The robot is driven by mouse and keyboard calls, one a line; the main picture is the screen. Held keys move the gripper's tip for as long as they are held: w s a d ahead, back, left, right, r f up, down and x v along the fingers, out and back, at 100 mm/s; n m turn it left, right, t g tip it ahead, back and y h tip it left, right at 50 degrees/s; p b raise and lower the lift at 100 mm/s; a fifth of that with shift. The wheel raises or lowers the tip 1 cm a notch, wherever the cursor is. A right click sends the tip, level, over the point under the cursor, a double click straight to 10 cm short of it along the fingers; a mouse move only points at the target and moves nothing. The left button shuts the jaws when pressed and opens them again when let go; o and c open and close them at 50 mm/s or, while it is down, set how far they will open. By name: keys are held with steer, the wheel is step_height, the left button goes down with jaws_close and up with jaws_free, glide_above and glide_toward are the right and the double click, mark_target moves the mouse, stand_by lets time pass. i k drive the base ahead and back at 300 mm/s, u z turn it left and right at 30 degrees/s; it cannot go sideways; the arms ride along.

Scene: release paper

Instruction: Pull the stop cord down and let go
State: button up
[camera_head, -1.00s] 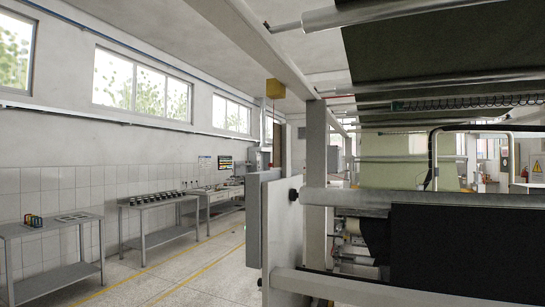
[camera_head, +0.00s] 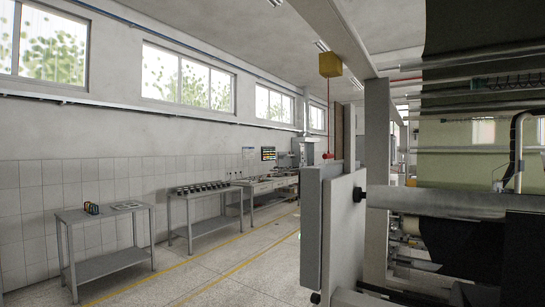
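A thin red stop cord (camera_head: 328,115) hangs straight down from a yellow box (camera_head: 330,65) under the overhead beam in the head view. A small red end piece (camera_head: 327,156) shows at its bottom, just above a grey cabinet panel. The cord is some distance ahead of me, right of the picture's middle. My gripper is not in view.
Grey machine panels (camera_head: 312,230) stand below the cord. A machine with rollers and dark fabric (camera_head: 450,250) fills the right side. Two grey tables (camera_head: 105,265) stand along the left wall. The floor (camera_head: 215,270) between is clear, with yellow lines.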

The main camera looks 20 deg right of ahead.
mark_target(325, 156)
steer(key=u, duration=0.3)
steer(key=i, duration=1.7)
steer(key=z, duration=0.65)
steer(key=i, duration=1)
steer(key=z, duration=0.85)
